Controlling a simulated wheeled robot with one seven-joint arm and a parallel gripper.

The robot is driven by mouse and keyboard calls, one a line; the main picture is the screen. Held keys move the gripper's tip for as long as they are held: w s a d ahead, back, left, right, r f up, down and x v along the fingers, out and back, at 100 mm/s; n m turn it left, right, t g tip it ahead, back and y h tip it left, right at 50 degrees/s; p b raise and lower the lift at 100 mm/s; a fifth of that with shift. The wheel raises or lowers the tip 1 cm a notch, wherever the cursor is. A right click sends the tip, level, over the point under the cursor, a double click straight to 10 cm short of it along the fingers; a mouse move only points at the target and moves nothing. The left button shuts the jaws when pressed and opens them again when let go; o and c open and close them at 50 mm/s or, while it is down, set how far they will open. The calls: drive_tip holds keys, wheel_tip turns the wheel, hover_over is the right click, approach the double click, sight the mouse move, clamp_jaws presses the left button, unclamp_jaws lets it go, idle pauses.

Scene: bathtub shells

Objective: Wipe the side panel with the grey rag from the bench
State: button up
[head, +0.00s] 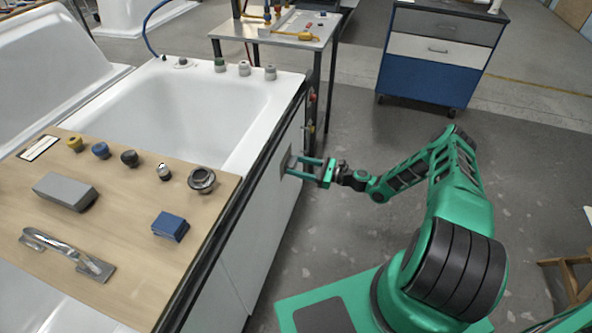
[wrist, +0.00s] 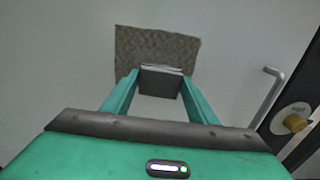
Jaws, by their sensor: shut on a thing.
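The grey rag (wrist: 160,82) is a small folded pad between my fingertips in the wrist view. My gripper (wrist: 160,88) is shut on it, and in the head view my gripper (head: 304,165) reaches left to the tub's side. The white side panel (head: 262,215) runs down the tub's front; its surface (wrist: 235,60) fills the wrist view. A brown, mottled rectangular patch (wrist: 155,48) lies on the panel behind and above the rag. The rag overlaps its lower edge; I cannot tell whether it touches the panel.
The wooden bench top (head: 130,215) holds a grey block, blue block, metal tool and several knobs. A blue cabinet (head: 430,75) stands behind.

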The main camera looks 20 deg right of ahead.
drive_tip(key=shift+w+d, duration=0.9)
drive_tip(key=shift+w, duration=0.15)
drive_tip(key=shift+w+d, duration=0.45)
drive_tip(key=shift+w, duration=0.35)
drive_tip(key=shift+w+d, duration=0.4)
drive_tip(key=shift+w, duration=0.35)
drive_tip(key=shift+r, duration=1)
drive_tip(key=shift+s+a, duration=0.45)
drive_tip(key=shift+s, duration=0.4)
drive_tip(key=shift+s+a, duration=0.45)
drive_tip(key=shift+s, duration=0.35)
